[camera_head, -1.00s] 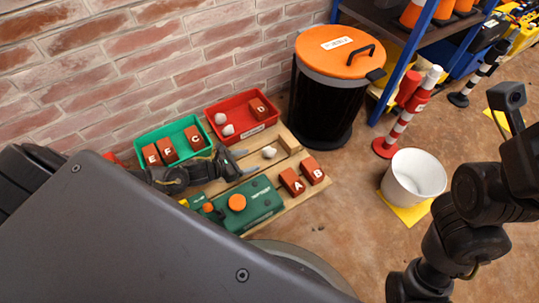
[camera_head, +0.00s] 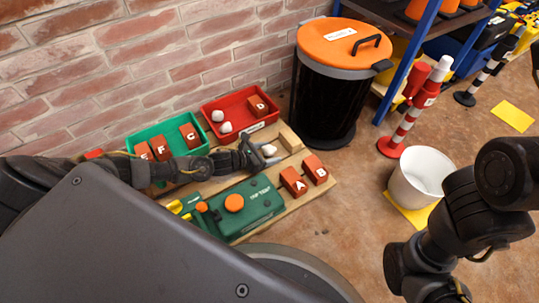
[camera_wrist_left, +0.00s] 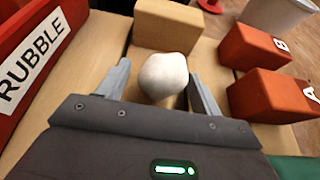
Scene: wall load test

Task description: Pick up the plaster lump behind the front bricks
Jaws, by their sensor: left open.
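The plaster lump (camera_head: 269,150) is white and rounded, resting on the wooden board behind bricks A (camera_head: 294,182) and B (camera_head: 315,170). In the left wrist view the lump (camera_wrist_left: 163,77) lies between the two fingers of my left gripper (camera_wrist_left: 158,72). The fingers are open, with a gap on the left side; the right finger is close to the lump, and I cannot tell whether it touches. In the head view my left gripper (camera_head: 264,155) reaches the lump from the left. My right arm shows at the right, but its gripper is out of view.
A wooden block (camera_head: 290,138) stands just beyond the lump. The red RUBBLE tray (camera_head: 240,134) holds two white lumps and brick D. A green tray (camera_head: 133,142) holds several bricks. A green tester (camera_head: 250,212) sits in front. A black bin (camera_head: 325,105) and white bucket (camera_head: 420,175) stand right.

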